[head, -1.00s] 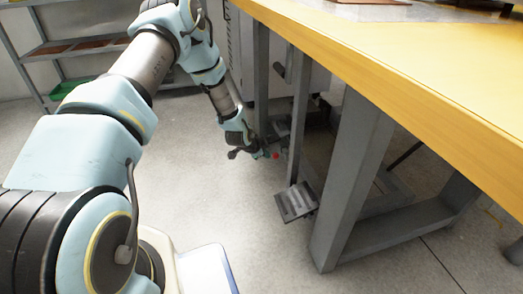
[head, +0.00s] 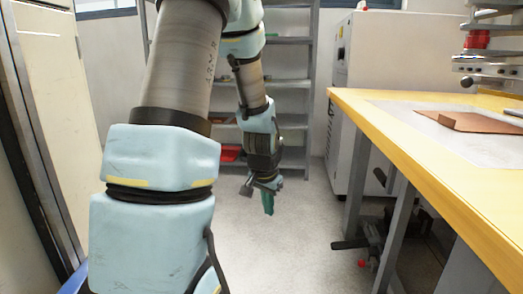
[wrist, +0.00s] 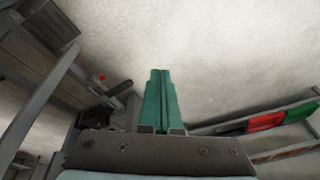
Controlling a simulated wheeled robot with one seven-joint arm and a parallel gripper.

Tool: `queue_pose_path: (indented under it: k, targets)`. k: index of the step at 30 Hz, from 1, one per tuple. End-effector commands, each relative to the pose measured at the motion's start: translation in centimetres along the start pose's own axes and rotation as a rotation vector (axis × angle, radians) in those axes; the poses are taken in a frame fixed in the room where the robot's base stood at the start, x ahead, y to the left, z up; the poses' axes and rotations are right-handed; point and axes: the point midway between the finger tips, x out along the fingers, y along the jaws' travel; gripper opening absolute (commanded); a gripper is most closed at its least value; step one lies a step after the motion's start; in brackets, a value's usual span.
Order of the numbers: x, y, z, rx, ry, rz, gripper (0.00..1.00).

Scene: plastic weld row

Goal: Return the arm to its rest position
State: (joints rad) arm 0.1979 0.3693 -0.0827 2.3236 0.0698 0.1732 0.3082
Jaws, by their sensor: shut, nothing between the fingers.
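My arm is raised in the head view, its forearm bent over and pointing down. My gripper (head: 268,202) hangs above the bare floor, left of the workbench (head: 400,133). In the wrist view the green fingers of my gripper (wrist: 160,75) lie together with no object between them. The gripper touches nothing that I can see.
Shelves (head: 290,83) stand behind the arm, with a red bin (head: 230,153) low down. A white cabinet (head: 375,60) is at the back right. A pedal device with a red knob (head: 362,263) is under the bench. A brown sheet (head: 470,122) lies on the bench. Floor below the gripper is clear.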

Motion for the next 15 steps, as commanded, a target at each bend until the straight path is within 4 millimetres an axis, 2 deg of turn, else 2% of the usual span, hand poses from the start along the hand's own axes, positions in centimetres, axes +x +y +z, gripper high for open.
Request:
queue_pose_path:
  k: [1, 3, 9, 13, 15]
  targets:
    - [-2.3, -0.6, 1.7, -0.079, -0.019, -0.009, 0.0]
    - [-4.3, -1.1, 3.9, -0.177, -0.047, -0.016, 0.0]
    - [-8.7, -1.1, 9.2, -0.41, -0.11, -0.024, 0.0]
    - [-11.0, -0.7, 12.2, -0.545, -0.142, -0.025, 0.0]
    - [-12.7, -0.8, 11.8, -0.55, -0.146, -0.024, 0.0]
